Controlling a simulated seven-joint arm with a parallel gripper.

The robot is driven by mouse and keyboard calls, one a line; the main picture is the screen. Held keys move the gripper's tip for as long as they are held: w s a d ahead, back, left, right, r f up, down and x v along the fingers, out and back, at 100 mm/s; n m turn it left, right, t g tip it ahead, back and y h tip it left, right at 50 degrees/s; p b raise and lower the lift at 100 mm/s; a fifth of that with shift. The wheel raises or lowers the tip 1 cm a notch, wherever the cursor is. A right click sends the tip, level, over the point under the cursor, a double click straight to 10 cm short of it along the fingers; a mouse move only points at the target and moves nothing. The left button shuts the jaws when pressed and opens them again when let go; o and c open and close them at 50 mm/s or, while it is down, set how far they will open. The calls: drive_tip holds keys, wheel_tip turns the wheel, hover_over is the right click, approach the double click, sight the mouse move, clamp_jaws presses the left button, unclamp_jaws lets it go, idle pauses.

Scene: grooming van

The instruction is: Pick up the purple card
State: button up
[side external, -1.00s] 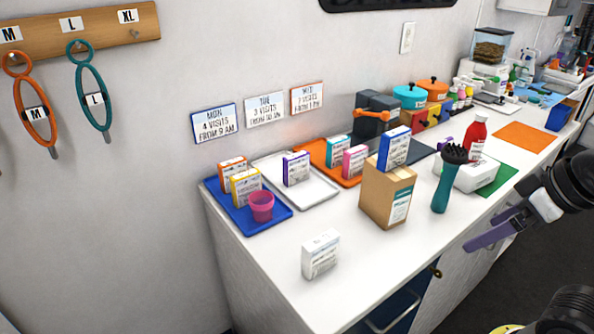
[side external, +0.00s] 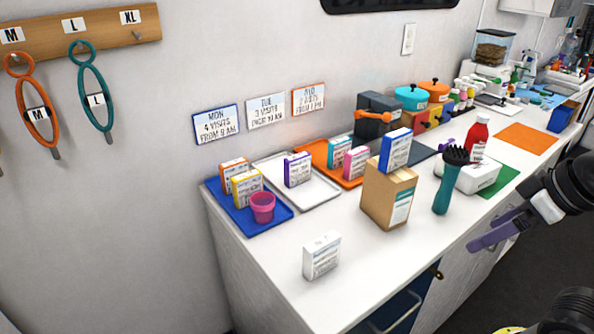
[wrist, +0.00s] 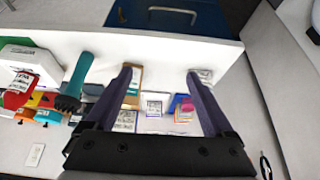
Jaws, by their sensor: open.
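The purple card (side external: 298,169), a small white-faced card with a purple edge, stands upright on the silver-white tray (side external: 322,195). In the wrist view it appears to be the pale card (wrist: 154,106) between my fingers' outlines, farther off than the fingertips. My gripper (side external: 490,238) is at the right, beyond the counter's front edge and well apart from the card. Its purple fingers are spread and empty in the wrist view (wrist: 160,74).
A cardboard box (side external: 388,195) with a blue card on top and a teal brush (side external: 445,190) stand between my gripper and the tray. A blue tray (side external: 275,220) holds a pink cup (side external: 262,207). A white card (side external: 321,256) stands at the counter front, with bare counter around it.

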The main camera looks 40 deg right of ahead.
drive_tip(key=shift+c, duration=0.8)
